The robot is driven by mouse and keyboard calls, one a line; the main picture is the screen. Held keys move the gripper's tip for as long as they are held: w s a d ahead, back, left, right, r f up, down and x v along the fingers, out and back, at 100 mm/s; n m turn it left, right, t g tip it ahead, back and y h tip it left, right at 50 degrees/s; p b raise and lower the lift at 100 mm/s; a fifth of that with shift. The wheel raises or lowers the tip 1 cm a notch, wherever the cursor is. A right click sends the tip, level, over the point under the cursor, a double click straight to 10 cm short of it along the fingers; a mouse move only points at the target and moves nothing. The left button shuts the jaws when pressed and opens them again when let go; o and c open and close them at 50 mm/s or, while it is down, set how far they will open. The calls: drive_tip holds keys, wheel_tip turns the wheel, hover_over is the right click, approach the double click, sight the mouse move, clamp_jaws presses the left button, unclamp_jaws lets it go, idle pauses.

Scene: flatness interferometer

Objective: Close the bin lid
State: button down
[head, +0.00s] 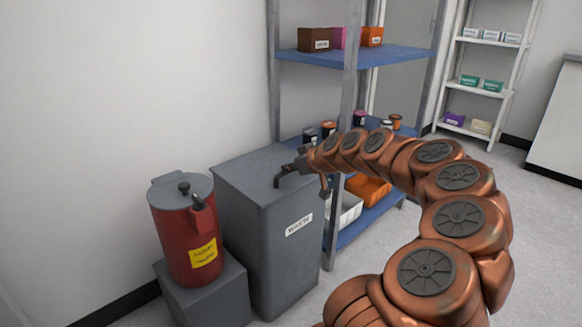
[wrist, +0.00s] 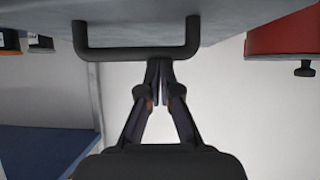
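The grey waste bin (head: 268,238) stands against the wall, with a label on its front. Its grey lid (head: 248,168) lies flat or nearly flat on top; I see no clear gap in the head view. A dark bar handle (head: 278,182) sits on the lid and shows large in the wrist view (wrist: 110,53), where the picture looks upside down. My gripper (head: 298,166) is right at the handle. Its fingertips (wrist: 159,70) are together by the middle of the bar, with nothing visible between them. I cannot tell whether they touch the bar.
A red can (head: 180,232) with a yellow label and grey lid stands on a grey block (head: 215,297) left of the bin. A blue shelf unit (head: 350,57) with boxes and spools is close on the right. White shelves (head: 480,88) stand farther back. Floor at right is clear.

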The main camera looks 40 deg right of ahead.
drive_tip(key=shift+g+y, duration=0.3)
drive_tip(key=shift+g, duration=0.1)
drive_tip(key=f, duration=0.2)
drive_tip(key=s+a+f, duration=0.1)
drive_tip(key=shift+f, duration=0.4)
drive_tip(key=shift+w, duration=0.1)
drive_tip(key=shift+s+d+r, duration=0.1)
drive_tip(key=shift+s, duration=0.1)
drive_tip(key=d, duration=0.2)
drive_tip(key=shift+d+r, duration=0.15)
drive_tip(key=shift+d, duration=0.15)
drive_tip(key=shift+t, duration=0.4)
drive_tip(key=r, duration=0.2)
drive_tip(key=a+r, duration=0.1)
drive_tip(key=r, duration=0.1)
drive_tip(key=r+p, duration=0.1)
drive_tip(key=r, duration=0.1)
drive_tip(key=shift+s+a+r, duration=0.15)
drive_tip(key=shift+s+a, duration=0.15)
drive_tip(key=shift+a, duration=0.05)
drive_tip(key=p, duration=0.2)
approach(281, 184)
drive_tip(key=shift+s+d, duration=0.2)
drive_tip(key=shift+s, duration=0.7)
drive_tip(key=shift+s+d, duration=0.25)
drive_tip(key=shift+s, duration=0.65)
